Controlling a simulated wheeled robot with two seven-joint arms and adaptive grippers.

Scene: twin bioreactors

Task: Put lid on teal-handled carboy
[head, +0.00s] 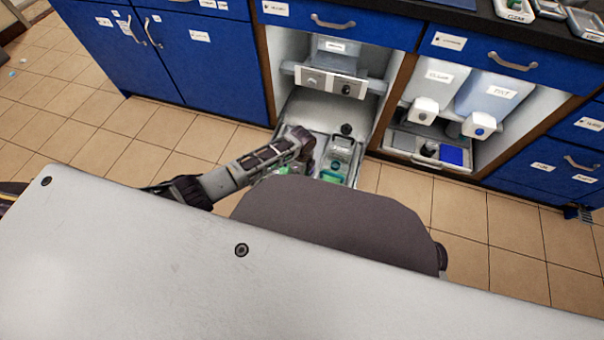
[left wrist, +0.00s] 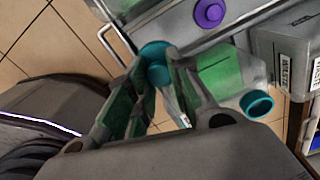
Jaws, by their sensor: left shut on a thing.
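My left gripper (left wrist: 155,62) is shut on a round teal piece that looks like the lid (left wrist: 153,50). A clear carboy with green contents (left wrist: 217,72) is close beside the fingers in the left wrist view, with a teal round part (left wrist: 257,104) at its end. I cannot tell whether that part is its mouth or its handle. In the head view a carboy (head: 341,155) stands on the pulled-out tray, to the right of my left gripper. The gripper tips there are small and partly hidden. My right gripper is not in view.
The grey tray (head: 303,110) juts out from an open bay between blue cabinets. A purple knob (left wrist: 210,13) shows beyond the carboy in the left wrist view. Another bay with two tanks (head: 487,95) is at the right.

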